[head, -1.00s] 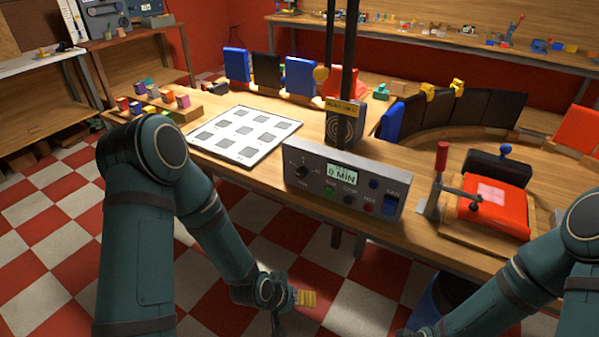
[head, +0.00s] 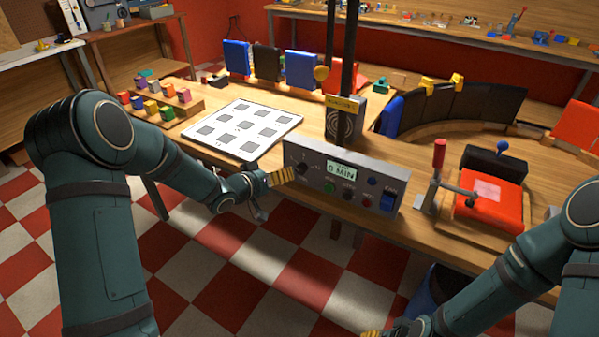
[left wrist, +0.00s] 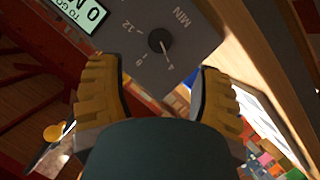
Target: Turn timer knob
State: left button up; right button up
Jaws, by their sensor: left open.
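The grey control box (head: 345,182) stands at the table's front edge, and its display (head: 341,171) reads 0 MIN. The black timer knob (head: 302,169) is at the left of its face. In the left wrist view the knob (left wrist: 160,41) sits on a dial with numbers and "MIN" printed around it. My left gripper (head: 281,177) is just in front of the box's left end. In the left wrist view its yellow-padded fingers (left wrist: 160,85) are spread apart, with the knob ahead between their lines and nothing held. My right gripper (head: 385,332) shows only partly at the bottom edge.
Buttons and a blue switch (head: 388,201) are on the box's right part. A red-handled clamp (head: 438,165) stands right of it. A white sheet with grey squares (head: 241,131) and colored blocks (head: 165,113) lie to the left. A speaker post (head: 343,120) rises behind the box.

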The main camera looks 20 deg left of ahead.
aim_at(299, 170)
pick_arm(q)
jog(key=b+x, duration=0.1)
jog(key=x, duration=0.7)
jog(key=shift+w+d, duration=0.15)
jog(key=shift+w, duration=0.15)
grip_shut()
